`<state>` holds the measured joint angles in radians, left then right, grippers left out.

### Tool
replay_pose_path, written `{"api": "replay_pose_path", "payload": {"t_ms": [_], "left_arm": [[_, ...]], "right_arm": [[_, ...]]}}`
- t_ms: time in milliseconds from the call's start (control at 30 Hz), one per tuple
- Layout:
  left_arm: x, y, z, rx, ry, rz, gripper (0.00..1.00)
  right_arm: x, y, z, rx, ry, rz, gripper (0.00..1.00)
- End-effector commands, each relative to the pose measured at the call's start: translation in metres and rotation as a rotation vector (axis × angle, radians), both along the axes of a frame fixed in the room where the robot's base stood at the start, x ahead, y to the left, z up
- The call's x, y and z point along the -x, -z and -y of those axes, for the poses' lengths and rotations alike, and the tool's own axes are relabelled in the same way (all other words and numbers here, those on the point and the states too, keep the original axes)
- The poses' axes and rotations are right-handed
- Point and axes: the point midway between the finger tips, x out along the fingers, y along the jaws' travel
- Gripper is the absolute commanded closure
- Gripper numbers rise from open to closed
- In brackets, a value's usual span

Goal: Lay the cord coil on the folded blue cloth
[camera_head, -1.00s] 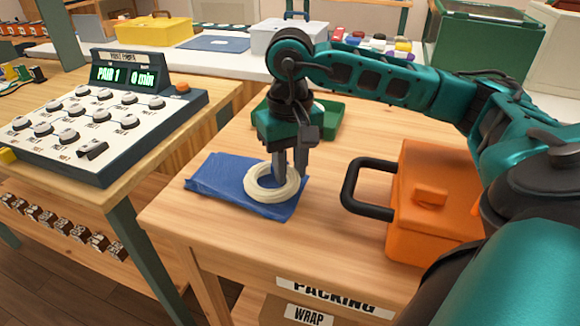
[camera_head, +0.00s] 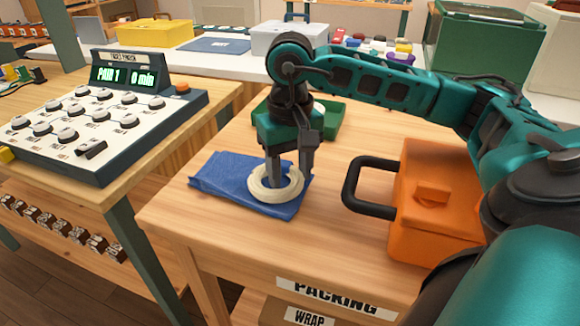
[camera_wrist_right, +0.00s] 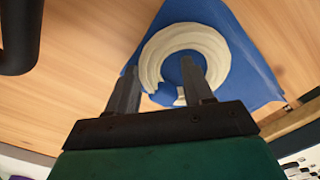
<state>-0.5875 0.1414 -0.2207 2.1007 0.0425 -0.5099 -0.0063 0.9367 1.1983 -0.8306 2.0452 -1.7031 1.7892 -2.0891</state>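The cream cord coil (camera_head: 275,197) lies flat on the right part of the folded blue cloth (camera_head: 220,176), on the wooden packing table. My right gripper (camera_head: 290,178) points down at the coil with its fingers apart. In the right wrist view, the coil (camera_wrist_right: 185,36) lies on the cloth (camera_wrist_right: 246,62). There one finger of the right gripper (camera_wrist_right: 158,66) stands over the coil's hole and the other is outside its rim, with space around the strand. Whether the fingertips touch the cloth is hard to tell. My left gripper is not in view.
An orange toolbox (camera_head: 430,215) with a black handle (camera_head: 352,187) stands close to the right of the cloth. A green tray (camera_head: 328,122) lies behind my gripper. A dial panel (camera_head: 90,120) is on the left bench. Bare tabletop lies in front of the cloth.

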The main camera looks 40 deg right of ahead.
Motion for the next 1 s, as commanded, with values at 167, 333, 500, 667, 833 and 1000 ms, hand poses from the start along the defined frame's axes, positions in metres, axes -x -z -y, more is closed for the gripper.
{"api": "replay_pose_path", "payload": {"t_ms": [167,333,500,667,833,1000], "left_arm": [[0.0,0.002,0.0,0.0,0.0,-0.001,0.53],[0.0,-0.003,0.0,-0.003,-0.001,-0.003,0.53],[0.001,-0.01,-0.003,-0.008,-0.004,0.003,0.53],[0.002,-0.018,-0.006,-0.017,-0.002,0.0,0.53],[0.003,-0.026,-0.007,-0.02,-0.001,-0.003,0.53],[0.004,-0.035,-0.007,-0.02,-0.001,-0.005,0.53]], "right_arm": [[0.001,0.003,0.001,0.003,0.002,-0.008,0.46],[0.001,-0.005,0.001,0.004,0.002,-0.008,0.46],[0.0,-0.033,0.001,0.001,0.002,0.001,0.46],[-0.001,-0.073,0.0,0.001,0.001,0.002,0.46],[-0.001,-0.107,0.0,0.001,0.001,0.002,0.46],[0.0,-0.128,0.001,0.001,0.001,0.001,0.46]]}}
